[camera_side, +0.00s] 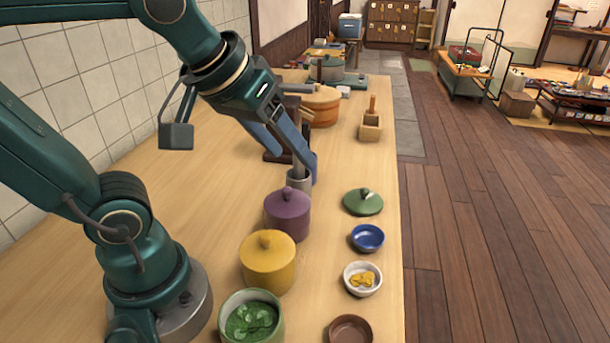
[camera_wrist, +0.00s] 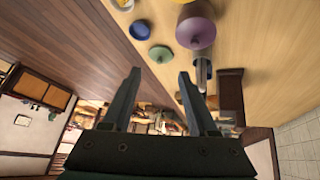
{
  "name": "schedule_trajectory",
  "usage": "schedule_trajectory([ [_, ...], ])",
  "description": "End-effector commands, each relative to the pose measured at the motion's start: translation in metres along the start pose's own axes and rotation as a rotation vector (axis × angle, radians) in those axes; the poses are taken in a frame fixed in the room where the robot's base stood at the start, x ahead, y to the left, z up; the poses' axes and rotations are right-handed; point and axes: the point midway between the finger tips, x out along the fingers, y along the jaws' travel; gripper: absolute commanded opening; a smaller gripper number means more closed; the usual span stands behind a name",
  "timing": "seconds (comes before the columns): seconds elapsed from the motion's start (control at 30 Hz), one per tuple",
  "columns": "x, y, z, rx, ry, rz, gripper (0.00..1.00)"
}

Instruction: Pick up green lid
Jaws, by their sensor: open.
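The green lid (camera_side: 363,202) lies on the counter near its right edge, with a small knob on top. In the wrist view the lid (camera_wrist: 160,54) shows just beyond and between my fingertips. My gripper (camera_side: 294,163) is open and empty, above the counter, to the left of the lid and a little farther back in the side view. Its fingers (camera_wrist: 159,76) are spread apart in the wrist view and do not touch the lid. A green pot (camera_side: 251,317) without a lid stands at the front and holds green leaves.
A purple lidded pot (camera_side: 288,215) and a yellow lidded pot (camera_side: 268,263) stand left of the lid. A blue bowl (camera_side: 367,238), a white bowl (camera_side: 362,279) and a brown bowl (camera_side: 350,331) line the right edge. A grey cylinder (camera_side: 299,181) stands near my fingers.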

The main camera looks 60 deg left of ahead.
Motion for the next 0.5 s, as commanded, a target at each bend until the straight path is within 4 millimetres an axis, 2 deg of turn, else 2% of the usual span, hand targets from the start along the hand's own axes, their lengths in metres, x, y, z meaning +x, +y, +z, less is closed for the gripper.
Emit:
schedule_trajectory([
  [0.17, 0.015, 0.007, -0.046, -0.137, 0.006, -0.050, 0.59],
  [0.27, 0.031, 0.011, -0.072, -0.215, 0.008, -0.082, 0.59],
  [0.5, 0.090, 0.018, -0.115, -0.355, -0.003, -0.166, 0.59],
])
